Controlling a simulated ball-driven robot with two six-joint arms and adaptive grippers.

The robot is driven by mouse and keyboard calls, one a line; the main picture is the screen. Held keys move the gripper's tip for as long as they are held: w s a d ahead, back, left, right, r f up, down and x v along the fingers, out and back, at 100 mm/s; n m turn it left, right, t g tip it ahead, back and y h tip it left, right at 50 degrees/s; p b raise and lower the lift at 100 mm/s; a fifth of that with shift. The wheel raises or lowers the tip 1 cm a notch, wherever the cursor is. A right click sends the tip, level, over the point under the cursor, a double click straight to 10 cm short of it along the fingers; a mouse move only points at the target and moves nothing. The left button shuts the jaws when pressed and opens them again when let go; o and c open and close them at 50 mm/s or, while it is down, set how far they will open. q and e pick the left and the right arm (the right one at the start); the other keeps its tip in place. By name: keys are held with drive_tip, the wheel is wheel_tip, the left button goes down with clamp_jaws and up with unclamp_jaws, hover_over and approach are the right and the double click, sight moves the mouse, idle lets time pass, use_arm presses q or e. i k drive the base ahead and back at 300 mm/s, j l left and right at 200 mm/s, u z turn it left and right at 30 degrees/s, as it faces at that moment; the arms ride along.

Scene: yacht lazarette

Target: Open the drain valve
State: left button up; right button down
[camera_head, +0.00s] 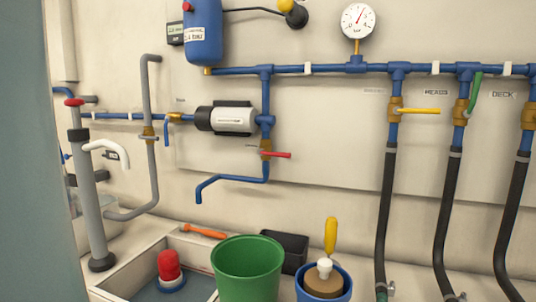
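A brass valve (266,147) with a red lever (279,155) sits on a blue pipe below the white and black pump; it looks like the drain valve, though I see no readable label on it. Its lever lies level, pointing right, crosswise to the upright pipe. Below it the pipe bends left into a downturned open spout (199,195). A green bucket (246,288) stands lower, to the right of the spout. Neither of my grippers shows in this view.
The pump (232,120) sits left of the valve. Several hose valves, one with a yellow lever (420,111), are at right. A gauge (358,20) is above. The wall right of the red lever is clear.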

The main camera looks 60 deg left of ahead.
sight(260, 152)
drive_tip(key=u, duration=1.8)
